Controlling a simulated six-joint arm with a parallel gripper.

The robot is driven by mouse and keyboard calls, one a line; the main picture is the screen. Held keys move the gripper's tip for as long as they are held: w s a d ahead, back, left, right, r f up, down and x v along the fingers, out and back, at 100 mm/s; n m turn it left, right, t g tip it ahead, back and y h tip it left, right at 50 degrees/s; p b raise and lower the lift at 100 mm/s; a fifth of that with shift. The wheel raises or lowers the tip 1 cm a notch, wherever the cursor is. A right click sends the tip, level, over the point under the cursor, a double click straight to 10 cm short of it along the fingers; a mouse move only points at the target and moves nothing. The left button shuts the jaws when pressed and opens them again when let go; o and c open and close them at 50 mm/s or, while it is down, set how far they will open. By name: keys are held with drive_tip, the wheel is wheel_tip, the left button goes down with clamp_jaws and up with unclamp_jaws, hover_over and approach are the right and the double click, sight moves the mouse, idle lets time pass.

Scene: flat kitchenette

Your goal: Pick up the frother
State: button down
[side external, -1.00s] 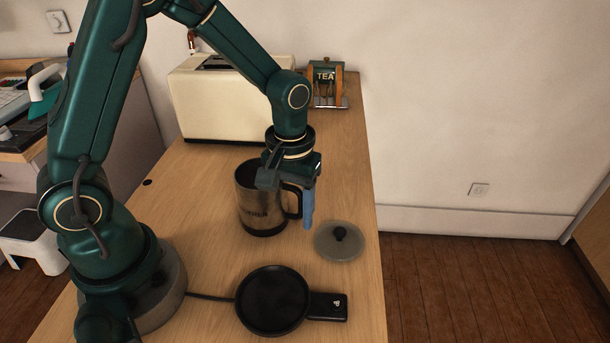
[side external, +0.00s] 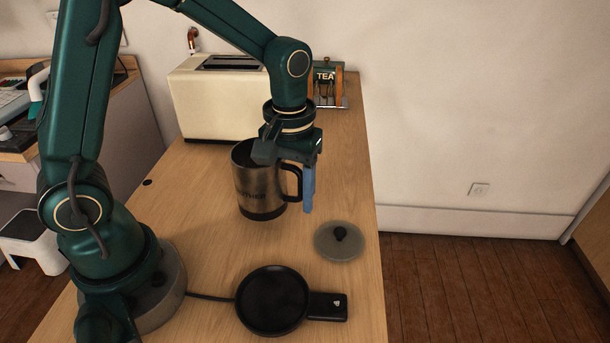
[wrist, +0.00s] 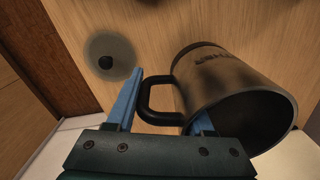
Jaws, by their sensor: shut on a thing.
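The frother (side external: 258,190) is a dark metal mug with lettering on its side and a black handle. It stands upright and looks raised a little off the counter in the side view. My gripper (side external: 291,165) is at its handle side, with one blue finger outside the handle. In the wrist view, the frother (wrist: 225,85) is tilted across the right side, its open mouth toward the camera. My gripper (wrist: 168,98) is shut on it at the handle, which lies between the blue fingers. The right finger is partly hidden.
A round lid with a dark knob (side external: 340,240) lies on the counter right of the frother. A black round base (side external: 272,300) with a cord is in front. A cream toaster (side external: 215,100) and a TEA holder (side external: 327,88) stand behind. The counter's right edge is close.

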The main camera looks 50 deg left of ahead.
drive_tip(key=s+a+r, duration=0.4)
drive_tip(key=a+r, duration=0.3)
drive_tip(key=a, duration=0.3)
drive_tip(key=shift+a, duration=0.4)
drive_tip(key=shift+a, duration=0.1)
idle(2.8)
